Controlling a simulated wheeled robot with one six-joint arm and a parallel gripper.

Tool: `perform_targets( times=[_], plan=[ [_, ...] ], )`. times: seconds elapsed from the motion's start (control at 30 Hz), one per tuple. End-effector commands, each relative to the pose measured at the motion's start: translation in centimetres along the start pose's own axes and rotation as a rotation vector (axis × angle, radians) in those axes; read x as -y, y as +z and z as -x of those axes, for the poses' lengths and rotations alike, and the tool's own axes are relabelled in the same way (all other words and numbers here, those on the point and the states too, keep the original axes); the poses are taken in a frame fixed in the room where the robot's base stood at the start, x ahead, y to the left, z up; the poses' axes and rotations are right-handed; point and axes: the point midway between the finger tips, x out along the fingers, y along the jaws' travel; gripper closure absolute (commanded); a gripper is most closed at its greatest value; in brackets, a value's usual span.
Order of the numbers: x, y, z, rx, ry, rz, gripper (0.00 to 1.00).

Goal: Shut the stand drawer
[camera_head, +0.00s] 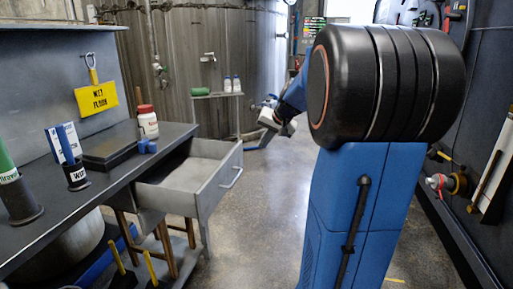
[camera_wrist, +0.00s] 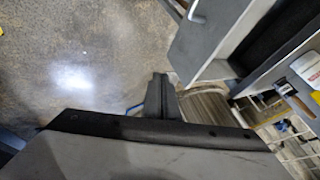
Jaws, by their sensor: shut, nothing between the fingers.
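The stand drawer (camera_head: 213,184) is grey and pulled well out of the dark workbench stand, its inside showing empty. Its front carries a light bar handle (camera_head: 232,177). In the wrist view the drawer front (camera_wrist: 207,42) is at the upper right, with part of the handle (camera_wrist: 196,12) at the top edge. My gripper (camera_wrist: 160,82) is shut and empty, its fingers together left of and below the drawer front in that picture, apart from the handle. In the head view my arm's end is small, beyond and right of the drawer; its fingertips are hard to make out.
The bench top (camera_head: 50,222) holds a red-lidded jar (camera_head: 147,122), a dark flat box (camera_head: 109,148) and upright holders. A wooden stool (camera_head: 165,245) stands under the drawer. A small shelf with bottles (camera_head: 217,96) stands behind. The floor right of the drawer (camera_head: 262,215) is clear.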

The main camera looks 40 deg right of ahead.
Motion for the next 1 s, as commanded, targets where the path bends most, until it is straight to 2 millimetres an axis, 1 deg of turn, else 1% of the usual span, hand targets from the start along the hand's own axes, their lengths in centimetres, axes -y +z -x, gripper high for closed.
perform_targets(
  times=[0.03,0.5,0.6,0.7,0.83,1.0],
  plan=[
    [0.0,0.1,-0.8,0.004,0.0,0.001,1.0],
    [0.0,0.2,-9.0,0.005,0.001,0.001,1.0],
    [1.5,0.2,-9.5,0.003,-0.001,0.004,1.0],
    [2.5,0.2,-10.0,0.003,-0.001,0.004,1.0],
    [3.3,0.1,-10.4,0.002,0.0,0.002,1.0],
    [3.6,0.1,-10.6,0.001,0.0,0.002,1.0]
  ],
)
